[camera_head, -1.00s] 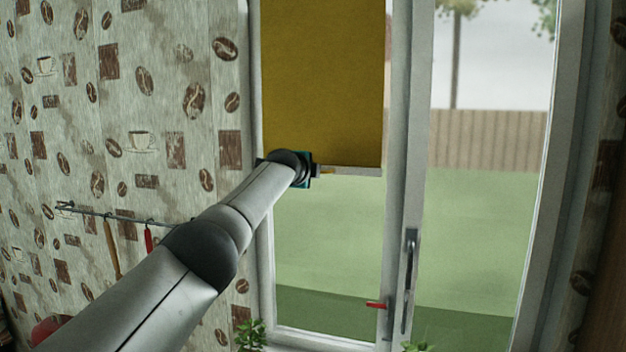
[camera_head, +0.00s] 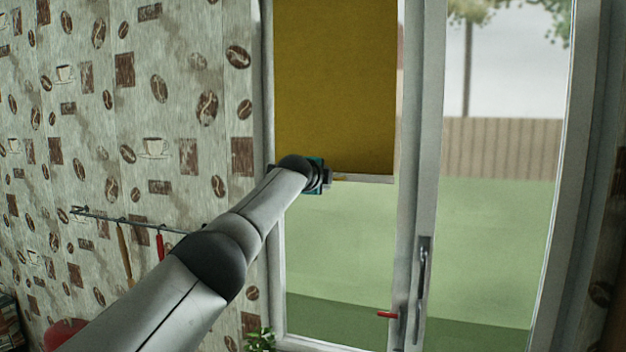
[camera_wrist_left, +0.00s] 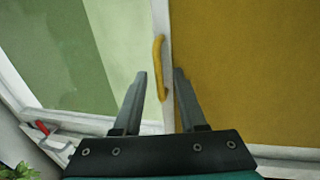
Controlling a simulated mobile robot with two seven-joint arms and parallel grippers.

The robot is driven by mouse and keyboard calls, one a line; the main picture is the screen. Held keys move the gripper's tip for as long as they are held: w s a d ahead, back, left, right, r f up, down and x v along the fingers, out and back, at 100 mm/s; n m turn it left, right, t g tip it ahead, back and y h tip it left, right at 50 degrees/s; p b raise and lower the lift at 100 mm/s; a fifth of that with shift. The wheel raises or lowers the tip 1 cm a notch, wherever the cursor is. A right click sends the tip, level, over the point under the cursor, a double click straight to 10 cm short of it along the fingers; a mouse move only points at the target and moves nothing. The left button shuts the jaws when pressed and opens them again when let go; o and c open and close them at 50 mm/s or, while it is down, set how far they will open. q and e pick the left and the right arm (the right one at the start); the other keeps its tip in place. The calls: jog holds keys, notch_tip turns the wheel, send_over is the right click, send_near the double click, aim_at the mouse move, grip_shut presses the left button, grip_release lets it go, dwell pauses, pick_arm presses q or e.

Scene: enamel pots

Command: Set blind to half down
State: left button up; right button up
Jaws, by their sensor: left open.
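The ochre blind (camera_head: 335,90) hangs over the upper part of the left window pane. Its pale bottom bar (camera_head: 376,180) is a little above the pane's mid-height. My left gripper (camera_head: 329,178) is at the bar's left part in the head view. In the left wrist view the open fingers (camera_wrist_left: 162,78) are on either side of the bar's yellow handle (camera_wrist_left: 157,60), whose lower end reaches between the fingertips. I cannot tell whether either finger touches it. The blind cloth (camera_wrist_left: 250,70) fills the right of that view. My right gripper is not in view.
A door or window handle (camera_head: 422,280) is on the frame right of the blind. A small red lever (camera_head: 387,314) sits low on the left pane's frame. A utensil rail (camera_head: 110,217) hangs on the patterned wall. A plant (camera_head: 261,340) is below. The pane under the blind is clear.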

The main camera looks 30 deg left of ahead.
pick_arm(q)
jog(key=b+v, duration=0.8)
jog(key=v, duration=0.7)
dwell(0.7)
